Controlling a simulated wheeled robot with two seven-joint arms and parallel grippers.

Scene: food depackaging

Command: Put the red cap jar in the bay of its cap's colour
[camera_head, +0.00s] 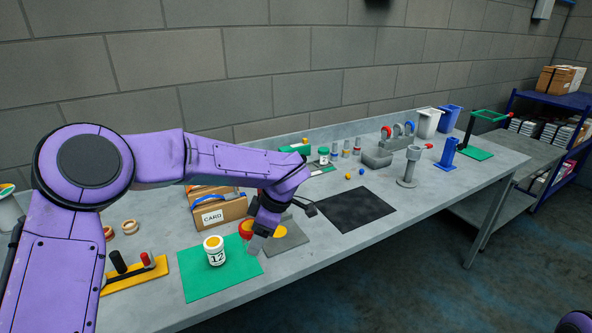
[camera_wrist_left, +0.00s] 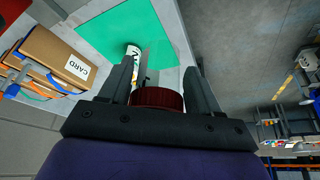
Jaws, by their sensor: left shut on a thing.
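My left gripper (camera_head: 256,243) is low over the right edge of the green mat (camera_head: 195,287). In the left wrist view a dark red cap (camera_wrist_left: 157,97) sits between the fingers of the left gripper (camera_wrist_left: 160,80), which is shut on the red cap jar. The jar's body is hard to make out there and mostly hidden in the head view. A white jar (camera_head: 215,256) marked 12, with an orange-yellow top, stands on the mat left of the gripper; it also shows in the left wrist view (camera_wrist_left: 133,52). I cannot tell which place is the red bay. My right gripper is not in view.
A cardboard box (camera_head: 226,213) labelled CARD stands behind the mat. A yellow stand (camera_head: 135,284) with dark and red handles is at the left. The black mat (camera_head: 355,208) is bare. A grey block with coloured rings (camera_head: 377,158) stands farther back.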

